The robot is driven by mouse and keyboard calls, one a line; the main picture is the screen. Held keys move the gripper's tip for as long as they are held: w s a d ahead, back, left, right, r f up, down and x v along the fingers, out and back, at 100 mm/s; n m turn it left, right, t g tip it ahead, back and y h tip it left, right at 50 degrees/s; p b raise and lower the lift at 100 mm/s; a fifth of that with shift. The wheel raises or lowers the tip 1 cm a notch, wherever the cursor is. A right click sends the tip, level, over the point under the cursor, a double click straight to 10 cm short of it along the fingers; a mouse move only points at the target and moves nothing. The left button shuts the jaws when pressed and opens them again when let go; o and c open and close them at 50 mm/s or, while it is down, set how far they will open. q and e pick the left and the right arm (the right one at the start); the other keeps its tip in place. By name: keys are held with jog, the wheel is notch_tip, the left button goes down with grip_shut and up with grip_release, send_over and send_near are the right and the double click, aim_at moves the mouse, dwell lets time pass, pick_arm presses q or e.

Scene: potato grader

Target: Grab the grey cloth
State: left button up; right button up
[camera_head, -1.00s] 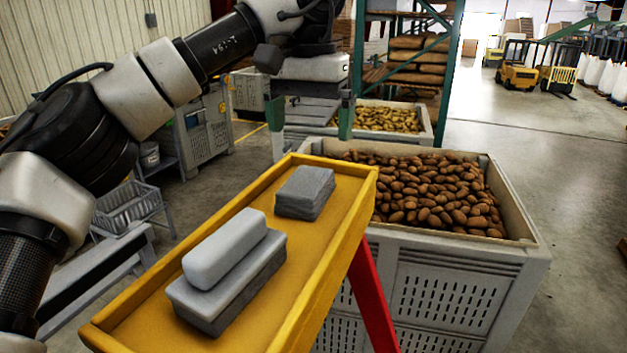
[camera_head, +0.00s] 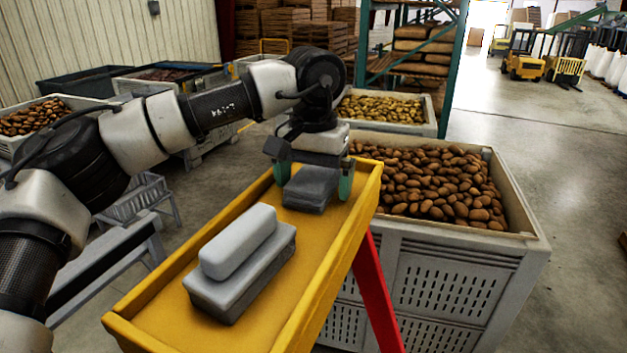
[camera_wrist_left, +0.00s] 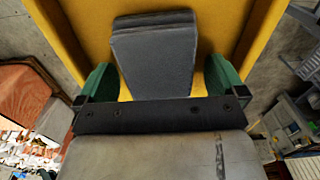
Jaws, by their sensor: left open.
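The grey cloth (camera_head: 311,187) is a folded, stacked block lying at the far end of the yellow tray (camera_head: 262,262). It also shows in the left wrist view (camera_wrist_left: 154,55), between the two green fingertips. My left gripper (camera_head: 313,180) is open, with one finger on each side of the cloth and a gap visible on both sides. Whether its fingertips touch the tray cannot be told. My right gripper is not in view.
A light grey rounded block (camera_head: 238,241) lies on a darker grey box (camera_head: 243,275) at the tray's near end. A crate of brown potatoes (camera_head: 500,262) stands right of the tray. Bare tray floor lies between the cloth and the box.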

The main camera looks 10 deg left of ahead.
pick_arm(q)
jog(key=c, duration=1)
